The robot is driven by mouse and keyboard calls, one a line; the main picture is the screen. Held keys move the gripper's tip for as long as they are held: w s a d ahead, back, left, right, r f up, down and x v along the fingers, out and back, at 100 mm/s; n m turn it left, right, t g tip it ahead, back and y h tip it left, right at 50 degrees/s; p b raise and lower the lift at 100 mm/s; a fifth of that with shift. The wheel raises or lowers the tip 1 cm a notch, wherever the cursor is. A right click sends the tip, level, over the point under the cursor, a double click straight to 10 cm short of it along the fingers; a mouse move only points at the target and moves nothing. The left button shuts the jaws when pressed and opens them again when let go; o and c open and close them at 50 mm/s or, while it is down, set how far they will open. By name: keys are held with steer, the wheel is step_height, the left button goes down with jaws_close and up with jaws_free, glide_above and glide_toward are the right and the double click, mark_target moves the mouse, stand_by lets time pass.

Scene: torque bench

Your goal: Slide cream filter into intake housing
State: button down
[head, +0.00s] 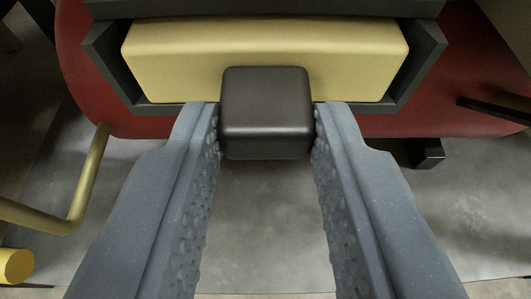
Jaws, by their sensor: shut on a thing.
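The cream filter (265,45) is a wide pale-yellow block near the top of the head view. It sits within the dark grey intake housing (428,62), whose walls show at its left, right and lower edges. A black block-shaped grip (265,105) stands in front of the filter's near face and overlaps its lower middle. My gripper (265,125) is shut on this black grip, with one textured finger against each side. How the grip joins the filter is hidden, and so is the filter's depth in the housing.
A red body (85,75) surrounds the housing. A bent yellow bar (88,180) and a yellow round end (15,266) lie at left. A dark bar (490,108) and a dark bracket (428,153) are at right. Grey floor shows below.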

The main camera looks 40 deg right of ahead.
steer(key=shift+r, duration=0.2)
steer(key=c, duration=1.1)
jaws_free()
steer(key=shift+o, duration=0.2)
steer(key=p+v, duration=0.3)
steer(key=v, duration=1)
steer(key=shift+s, duration=0.3)
steer(key=shift+a, duration=0.15)
